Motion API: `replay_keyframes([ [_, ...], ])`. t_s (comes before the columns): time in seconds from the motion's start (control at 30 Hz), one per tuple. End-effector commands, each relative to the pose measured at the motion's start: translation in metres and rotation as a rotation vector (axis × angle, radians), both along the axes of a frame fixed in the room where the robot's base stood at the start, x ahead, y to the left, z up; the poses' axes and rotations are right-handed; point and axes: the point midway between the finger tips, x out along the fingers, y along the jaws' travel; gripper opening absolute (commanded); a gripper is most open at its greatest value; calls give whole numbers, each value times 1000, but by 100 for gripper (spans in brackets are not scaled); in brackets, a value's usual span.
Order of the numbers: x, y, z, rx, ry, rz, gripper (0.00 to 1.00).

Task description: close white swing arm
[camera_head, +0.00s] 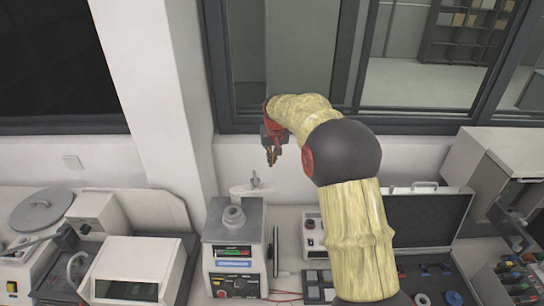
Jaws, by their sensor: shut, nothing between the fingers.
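My gripper (271,158) hangs fingers down, above and slightly right of the swing arm in the picture. It is shut and empty and seems apart from the arm, though the depth between them is hard to judge.
An open black case (430,215) stands to the right behind my arm. A white machine (130,270) and a grey round lid (40,211) are at the left. A grey cabinet (480,165) is at far right. The wall and window frame rise close behind the bench.

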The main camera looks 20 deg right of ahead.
Motion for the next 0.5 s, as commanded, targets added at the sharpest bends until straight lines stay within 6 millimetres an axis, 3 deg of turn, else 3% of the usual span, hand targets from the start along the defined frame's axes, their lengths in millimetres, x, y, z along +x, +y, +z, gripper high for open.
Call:
replay_keyframes([
  [0.33,18,-4,-54,0,2,0,0],
  [0.5,-1,0,-52,0,-2,0,0],
])
